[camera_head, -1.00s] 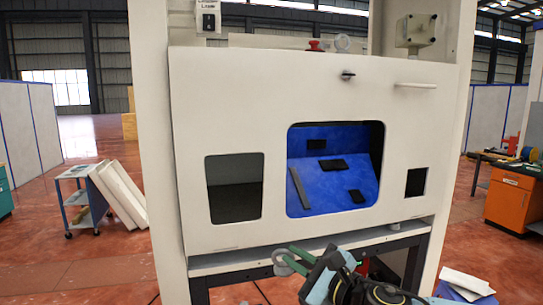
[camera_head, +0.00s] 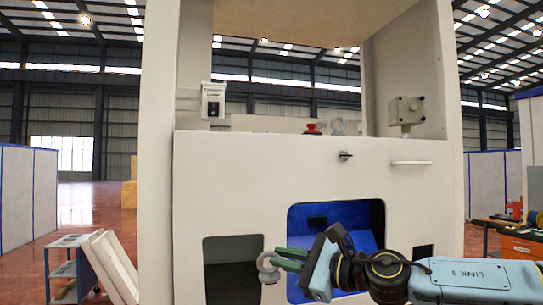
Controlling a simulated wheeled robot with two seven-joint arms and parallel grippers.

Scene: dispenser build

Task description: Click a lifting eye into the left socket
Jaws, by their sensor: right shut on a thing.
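My right gripper (camera_head: 280,259) comes in from the right, in front of the white front panel (camera_head: 240,185). Its green fingers are shut on a grey ring-shaped lifting eye (camera_head: 264,275), which hangs at the fingertips between the two panel openings. I cannot make out the left socket. My left gripper is not in view.
A dark opening (camera_head: 231,280) and a blue-lined opening (camera_head: 343,213) are in the panel. A small knob (camera_head: 345,156) and a white handle (camera_head: 411,163) stick out above. Uprights flank the open space over the panel. A grey box (camera_head: 405,111) is at the right.

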